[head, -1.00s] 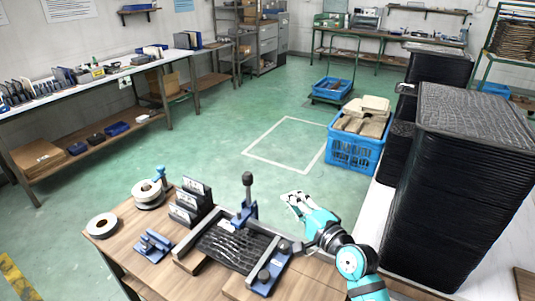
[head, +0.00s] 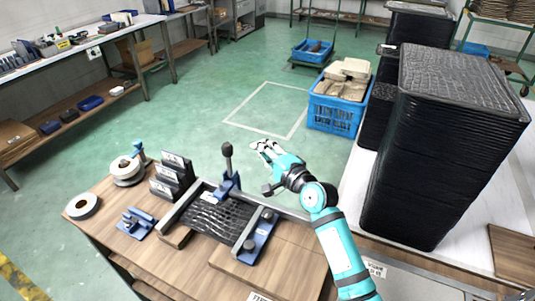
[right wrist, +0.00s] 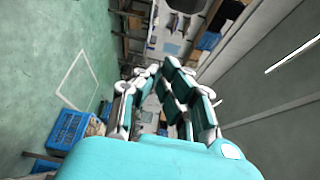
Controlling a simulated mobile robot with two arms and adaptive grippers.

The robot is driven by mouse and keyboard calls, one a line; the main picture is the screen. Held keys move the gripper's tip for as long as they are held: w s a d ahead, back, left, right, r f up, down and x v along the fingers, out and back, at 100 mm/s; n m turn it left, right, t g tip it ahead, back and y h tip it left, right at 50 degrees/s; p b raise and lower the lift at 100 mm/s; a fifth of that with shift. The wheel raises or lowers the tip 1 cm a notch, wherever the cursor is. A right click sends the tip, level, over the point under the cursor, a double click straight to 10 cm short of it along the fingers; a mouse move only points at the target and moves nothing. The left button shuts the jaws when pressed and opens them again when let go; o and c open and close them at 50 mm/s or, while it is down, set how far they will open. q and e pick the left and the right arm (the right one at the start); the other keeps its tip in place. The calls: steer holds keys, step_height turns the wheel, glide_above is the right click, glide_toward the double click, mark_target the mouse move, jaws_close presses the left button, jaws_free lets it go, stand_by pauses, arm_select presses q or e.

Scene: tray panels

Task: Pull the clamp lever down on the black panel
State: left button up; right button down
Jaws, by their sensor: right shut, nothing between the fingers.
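The black panel (head: 222,216) lies in a clamp frame on the wooden table in the head view. The clamp lever (head: 227,164) stands upright at the panel's far side, with a dark knob on top and a blue base. My right gripper (head: 262,145) is in the air beyond and to the right of the lever, apart from it. It is shut and empty. In the right wrist view its fingers (right wrist: 160,75) point away from the table, with no lever or panel there. My left gripper is not in view.
A blue clamp block (head: 258,236) stands at the frame's right end. Tape rolls (head: 125,170) and dark holders (head: 172,176) stand to the left. A tall stack of black panels (head: 440,140) rises at right. A blue crate (head: 335,112) stands on the floor beyond.

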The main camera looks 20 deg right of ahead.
mark_target(229, 162)
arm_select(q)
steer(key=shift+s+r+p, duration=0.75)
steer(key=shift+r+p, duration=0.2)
arm_select(e)
steer(key=a, duration=0.1)
steer(key=w+a, duration=0.1)
steer(key=a, duration=0.1)
steer(key=w+a, duration=0.1)
steer(key=shift+w+a, duration=0.1)
steer(key=shift+a, duration=0.2)
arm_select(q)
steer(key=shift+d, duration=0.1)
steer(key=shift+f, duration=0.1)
